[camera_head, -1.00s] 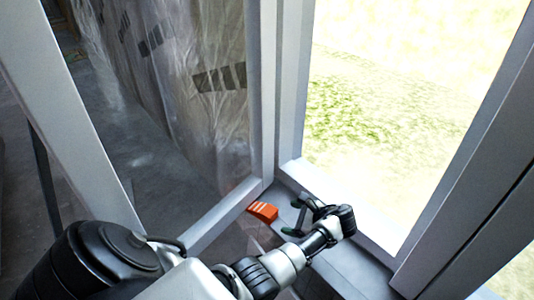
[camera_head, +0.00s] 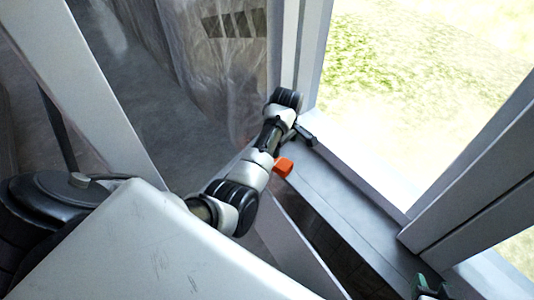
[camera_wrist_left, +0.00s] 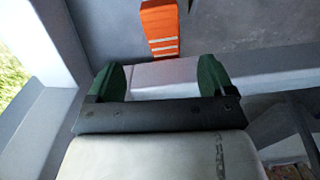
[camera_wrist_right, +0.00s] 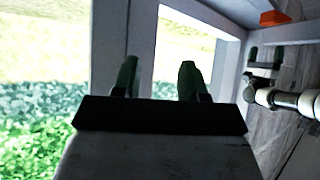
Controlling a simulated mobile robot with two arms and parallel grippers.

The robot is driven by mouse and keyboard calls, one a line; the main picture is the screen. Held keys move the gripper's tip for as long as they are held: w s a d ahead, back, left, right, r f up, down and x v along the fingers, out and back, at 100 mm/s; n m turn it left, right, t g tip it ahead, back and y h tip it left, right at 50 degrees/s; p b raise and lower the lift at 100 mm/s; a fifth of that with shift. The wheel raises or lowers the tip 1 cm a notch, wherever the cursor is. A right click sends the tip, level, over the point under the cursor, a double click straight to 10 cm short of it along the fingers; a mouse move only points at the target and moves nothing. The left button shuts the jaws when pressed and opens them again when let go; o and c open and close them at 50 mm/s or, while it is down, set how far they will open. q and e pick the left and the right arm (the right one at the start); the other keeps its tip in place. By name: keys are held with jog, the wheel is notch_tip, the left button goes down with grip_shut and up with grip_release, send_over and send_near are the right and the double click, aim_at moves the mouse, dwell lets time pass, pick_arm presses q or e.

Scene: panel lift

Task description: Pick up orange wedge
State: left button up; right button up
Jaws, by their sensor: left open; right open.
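The orange wedge (camera_head: 283,167) lies low by the corner of the window frame, partly covered by my left arm in the head view. It has pale stripes on one end in the left wrist view (camera_wrist_left: 160,27). My left gripper (camera_wrist_left: 158,75) is open and empty; the wedge is apart from it, beyond the fingertips and roughly between their lines. In the head view the left gripper (camera_head: 305,136) is mostly hidden behind its wrist. My right gripper (camera_wrist_right: 157,75) is open and empty, far from the wedge, which shows at the top right (camera_wrist_right: 275,18).
A window frame (camera_head: 365,180) with a grey sill (camera_head: 345,200) runs along the right. A white frame bar (camera_head: 290,235) crosses below my left arm. A grey upright (camera_head: 480,160) stands at the right, and plastic-wrapped material (camera_head: 200,60) stands behind the glass.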

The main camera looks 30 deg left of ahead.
aim_at(280, 162)
pick_arm(q)
jog(key=shift+r+n, duration=0.1)
jog(key=shift+n, duration=0.3)
jog(key=shift+a+f, duration=0.1)
jog(key=shift+f, duration=0.15)
notch_tip(280, 162, down, 5)
jog(key=shift+r+b, duration=0.2)
jog(key=shift+b, duration=1)
jog(key=shift+f, duration=0.55)
jog(key=f+b, duration=0.3)
jog(key=f, duration=0.1)
jog(key=shift+s, duration=0.25)
jog(key=shift+f, duration=0.25)
pick_arm(e)
jog(key=w+a+r+t+y, duration=0.1)
jog(key=r+t+y, duration=0.1)
jog(key=r+t, duration=0.5)
jog(key=w+a+r+t+y, duration=0.1)
jog(key=a+r+t+y, duration=0.1)
jog(key=r+t, duration=0.5)
jog(key=shift+a+r+n+y, duration=0.3)
jog(key=shift+r+y, duration=0.2)
jog(key=shift+y, duration=0.1)
jog(key=shift+w, duration=0.1)
pick_arm(q)
jog(key=c, duration=1)
jog(key=shift+c, duration=0.2)
